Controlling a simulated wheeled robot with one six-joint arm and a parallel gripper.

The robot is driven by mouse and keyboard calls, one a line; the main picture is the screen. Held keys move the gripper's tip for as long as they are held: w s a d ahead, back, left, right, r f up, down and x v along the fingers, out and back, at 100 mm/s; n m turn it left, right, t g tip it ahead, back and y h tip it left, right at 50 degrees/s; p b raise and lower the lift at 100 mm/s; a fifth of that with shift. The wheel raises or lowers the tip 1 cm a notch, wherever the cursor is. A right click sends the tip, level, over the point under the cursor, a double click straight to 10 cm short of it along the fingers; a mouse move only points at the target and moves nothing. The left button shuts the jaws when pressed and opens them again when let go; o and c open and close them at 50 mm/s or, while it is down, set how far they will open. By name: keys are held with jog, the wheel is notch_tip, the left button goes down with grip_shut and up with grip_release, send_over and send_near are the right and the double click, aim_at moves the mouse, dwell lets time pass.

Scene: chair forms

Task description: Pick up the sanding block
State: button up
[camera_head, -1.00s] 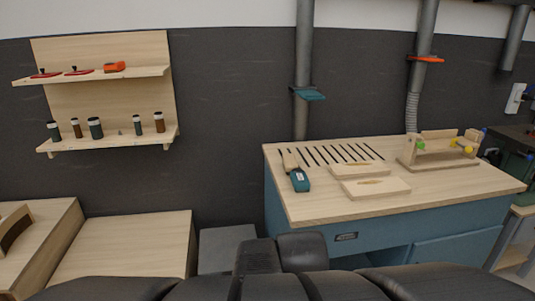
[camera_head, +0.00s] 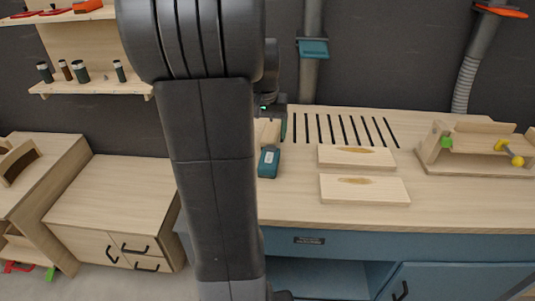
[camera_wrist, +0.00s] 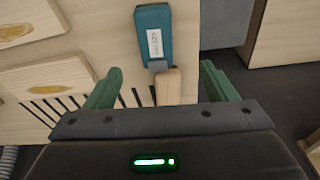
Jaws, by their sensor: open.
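The thing that best matches the sanding block is a teal block (camera_head: 268,162) with a pale wooden end, lying on the workbench at its left. The wrist view shows the teal block (camera_wrist: 153,35) with a white label, a grey neck and the wooden end toward my gripper. My gripper (camera_wrist: 158,70) is open, its two green fingers on either side of the wooden end in the picture. I cannot tell the height gap, and no grip shows. In the head view my arm hides most of the gripper and part of the bench.
Two wooden boards (camera_head: 357,156) (camera_head: 364,189) with brown patches lie right of the block. Slots (camera_head: 340,129) cut the bench top (camera_head: 440,208) behind them. A wooden jig (camera_head: 480,148) stands at the right. A low drawer cabinet (camera_head: 110,195) is left of the bench.

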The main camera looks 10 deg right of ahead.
send_over(269, 157)
jog(key=a, duration=0.1)
jog(key=f, duration=0.4)
jog(key=s+f, duration=0.1)
jog(key=f, duration=0.1)
jog(key=shift+f, duration=0.35)
jog(key=shift+w+d+f, duration=0.15)
jog(key=shift+d+f, duration=0.05)
jog(key=shift+f, duration=0.7)
jog(key=shift+w+d+f, duration=0.1)
jog(key=shift+d+f, duration=0.05)
jog(key=shift+f, duration=0.7)
jog(key=shift+w+d+f, duration=0.15)
jog(key=shift+d+f, duration=0.05)
jog(key=shift+f, duration=0.7)
jog(key=shift+c, duration=0.5)
jog(key=c, duration=1)
